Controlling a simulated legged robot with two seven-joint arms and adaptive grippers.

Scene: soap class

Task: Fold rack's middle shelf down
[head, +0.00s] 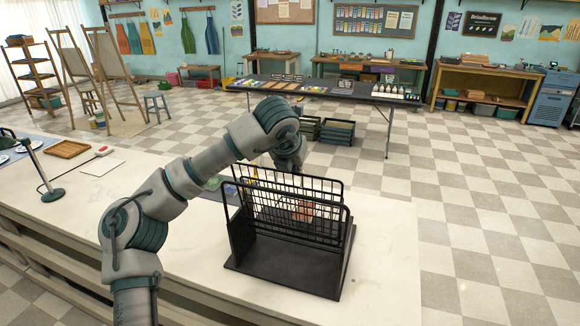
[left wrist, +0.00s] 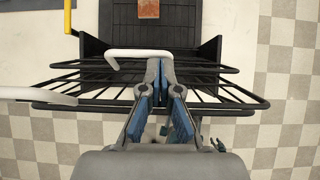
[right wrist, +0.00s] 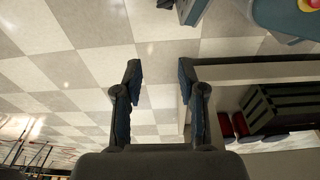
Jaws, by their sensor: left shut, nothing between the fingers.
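The black rack (head: 285,268) stands on the white table, with a solid base and side walls. Its black wire shelves (head: 285,205) stand steeply, one close behind the other; I cannot tell for certain which is the middle one. They also cross the left wrist view (left wrist: 225,88). My left arm reaches over the table to the far side of the rack. My left gripper (left wrist: 160,70) is shut and empty, its fingertips over the wire shelves; the wires partly hide it in the head view. My right gripper (right wrist: 160,68) is open and empty, away from the rack, facing the floor.
A reddish block (head: 303,210) shows through the wires. A white bent bar (left wrist: 140,53) lies by my left fingertips, and a yellow rod (left wrist: 68,17) is at upper left. A wooden tray (head: 67,149) and lamp (head: 45,180) stand at left. The table's right end is clear.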

